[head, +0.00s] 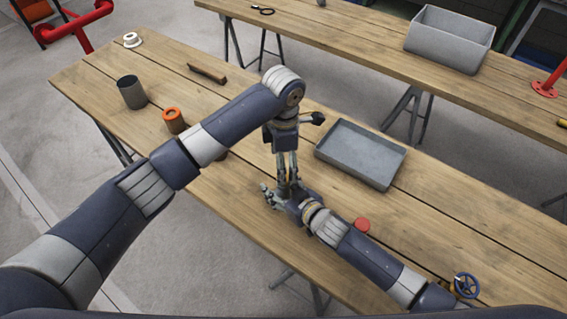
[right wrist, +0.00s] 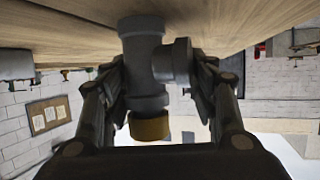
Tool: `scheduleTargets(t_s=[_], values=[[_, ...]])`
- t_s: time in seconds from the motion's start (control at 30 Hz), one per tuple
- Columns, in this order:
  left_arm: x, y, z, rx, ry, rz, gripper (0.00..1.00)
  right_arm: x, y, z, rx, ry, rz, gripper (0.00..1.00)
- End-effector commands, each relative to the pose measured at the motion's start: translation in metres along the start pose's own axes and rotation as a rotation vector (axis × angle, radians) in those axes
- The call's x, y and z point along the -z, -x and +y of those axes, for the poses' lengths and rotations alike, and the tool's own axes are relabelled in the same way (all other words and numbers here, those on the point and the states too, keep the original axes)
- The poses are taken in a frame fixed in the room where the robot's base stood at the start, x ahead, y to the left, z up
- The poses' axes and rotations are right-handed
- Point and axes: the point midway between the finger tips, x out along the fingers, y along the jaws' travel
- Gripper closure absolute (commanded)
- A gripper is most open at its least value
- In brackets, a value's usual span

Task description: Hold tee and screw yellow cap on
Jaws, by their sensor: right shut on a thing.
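The grey tee (right wrist: 143,55) is between the fingers of my right gripper (right wrist: 160,85) in the right wrist view, which looks upside down with the table at the top. My right gripper (head: 277,196) is shut on the tee low over the table's front part in the head view. The yellow cap (right wrist: 149,126) is in line with the tee's end away from the table and appears to meet it; how far it is threaded cannot be told. My left gripper (head: 289,180) points down just above the right one; its fingertips are too small and overlapped to read.
On the wooden table (head: 455,222) are a grey tray (head: 360,155), a red round piece (head: 362,224), an orange fitting (head: 174,120), a dark cup (head: 131,92), a blue handwheel (head: 465,286) and a brown-handled tool (head: 207,73). A grey bin (head: 450,40) is on the back table.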

Motion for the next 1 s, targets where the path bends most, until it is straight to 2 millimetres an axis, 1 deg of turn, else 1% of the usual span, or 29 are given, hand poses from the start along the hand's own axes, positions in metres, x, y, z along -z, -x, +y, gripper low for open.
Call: scheduleTargets(t_s=[0.03, 0.3, 0.4, 0.5, 0.67, 0.93, 0.97, 1.0], values=[[-0.001, 0.01, 0.001, -0.003, -0.001, -0.005, 0.26, -0.002, 0.0, 0.0, -0.001, 0.001, -0.004, 1.0], [-0.001, 0.068, 0.0, -0.003, -0.001, -0.005, 0.26, -0.002, 0.0, 0.0, -0.001, 0.001, -0.004, 1.0], [-0.001, 0.085, 0.0, -0.002, 0.0, -0.003, 0.26, -0.002, 0.0, 0.0, -0.001, 0.001, -0.004, 1.0], [0.0, 0.098, 0.001, -0.004, 0.0, -0.001, 0.26, -0.002, 0.0, 0.0, -0.001, 0.001, -0.004, 1.0], [0.0, 0.106, 0.0, -0.002, 0.001, 0.0, 0.26, -0.002, 0.0, 0.0, -0.001, 0.001, -0.004, 1.0], [0.0, 0.106, 0.0, -0.001, 0.001, 0.0, 0.26, -0.002, 0.0, 0.0, -0.001, 0.001, -0.004, 1.0], [0.0, 0.106, 0.0, -0.001, 0.001, 0.0, 0.26, -0.002, 0.0, 0.0, -0.001, 0.001, -0.004, 0.4], [0.0, 0.106, 0.0, -0.001, 0.001, 0.0, 0.26, -0.002, 0.0, 0.0, -0.001, 0.0, -0.004, 0.31]])
